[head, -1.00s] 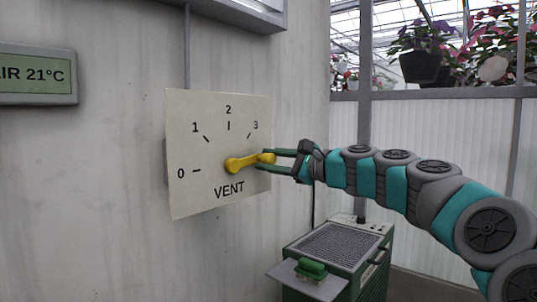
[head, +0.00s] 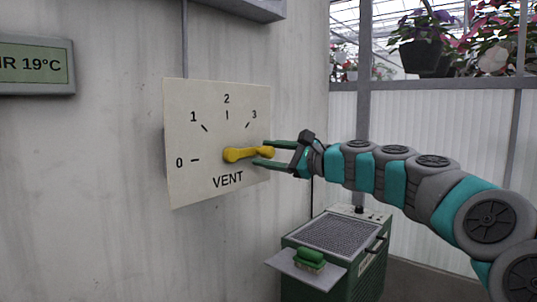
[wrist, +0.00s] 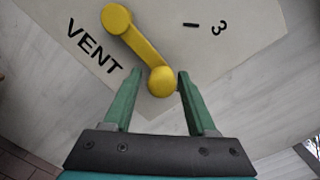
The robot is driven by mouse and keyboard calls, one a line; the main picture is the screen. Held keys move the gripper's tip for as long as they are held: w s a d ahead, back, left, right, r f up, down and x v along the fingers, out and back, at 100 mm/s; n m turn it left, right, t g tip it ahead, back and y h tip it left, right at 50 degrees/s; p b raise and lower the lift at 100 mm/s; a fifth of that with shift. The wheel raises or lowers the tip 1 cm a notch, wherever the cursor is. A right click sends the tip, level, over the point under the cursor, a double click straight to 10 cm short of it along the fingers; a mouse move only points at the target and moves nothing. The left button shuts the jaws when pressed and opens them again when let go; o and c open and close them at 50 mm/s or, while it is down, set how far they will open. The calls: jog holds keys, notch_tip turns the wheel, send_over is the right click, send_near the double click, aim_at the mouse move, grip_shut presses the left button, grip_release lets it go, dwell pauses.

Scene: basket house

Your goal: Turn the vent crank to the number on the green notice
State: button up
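The white vent dial plate (head: 205,185) on the wall shows marks 0, 1, 2 and 3 and the word VENT. The yellow crank (head: 240,155) points right and slightly up, below the 3 mark. Any mark behind its knob is hidden. In the wrist view the crank (wrist: 145,47) has its knob end between my fingertips, with a gap to at least the right finger. My gripper (head: 263,153) is open, its two green fingers spread above and below the knob; it also shows in the wrist view (wrist: 162,78). No green notice is in view.
A wall display (head: 35,66) with a green screen reads "IR 19°C", cut off at the left. A green heater-like box (head: 335,250) with a small shelf (head: 305,272) holding a green object stands below my arm. Potted plants (head: 422,50) hang behind the glass at right.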

jog(key=shift+o, duration=0.5)
jog(key=v, duration=0.7)
jog(key=shift+s+d+b, duration=0.2)
jog(key=shift+d+b, duration=0.15)
